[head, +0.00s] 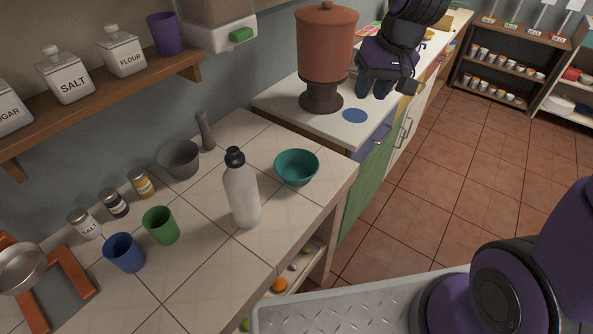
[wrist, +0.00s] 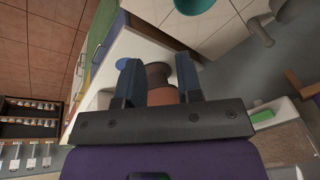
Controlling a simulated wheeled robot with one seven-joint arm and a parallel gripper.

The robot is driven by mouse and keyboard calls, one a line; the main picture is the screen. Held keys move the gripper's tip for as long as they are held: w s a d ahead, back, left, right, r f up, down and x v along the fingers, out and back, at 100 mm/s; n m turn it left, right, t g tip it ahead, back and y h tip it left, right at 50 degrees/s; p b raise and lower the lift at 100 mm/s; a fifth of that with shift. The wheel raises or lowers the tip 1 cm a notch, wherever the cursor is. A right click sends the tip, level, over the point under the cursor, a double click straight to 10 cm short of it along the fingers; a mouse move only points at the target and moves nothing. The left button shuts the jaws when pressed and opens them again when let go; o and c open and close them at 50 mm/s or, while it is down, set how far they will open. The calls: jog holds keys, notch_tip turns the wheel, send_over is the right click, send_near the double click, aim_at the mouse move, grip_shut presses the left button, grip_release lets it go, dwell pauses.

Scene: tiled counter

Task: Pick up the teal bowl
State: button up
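The teal bowl (head: 297,167) stands upright on the tiled counter, near its right edge, behind and right of the white bottle. It also shows in the wrist view, cut off at the top edge (wrist: 194,4). My gripper (head: 376,88) is beyond the bowl, raised beside the terracotta dispenser and over the farther white counter. In the wrist view its two dark fingers (wrist: 158,75) are apart, with a clear gap and nothing held between them. The dispenser's base shows behind that gap.
A white bottle (head: 242,190) with a black cap stands close to the bowl's left. The terracotta dispenser (head: 325,50) stands beside my gripper. A grey mortar (head: 180,159), green cup (head: 161,225) and blue cup (head: 125,252) are farther left. A blue disc (head: 355,116) lies on the farther counter.

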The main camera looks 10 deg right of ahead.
jog(key=g+y, duration=0.2)
send_near(315, 164)
jog(key=shift+m, duration=0.3)
jog(key=shift+x, duration=5.1)
jog(key=shift+d, duration=0.1)
jog(key=shift+c, duration=0.2)
grip_shut()
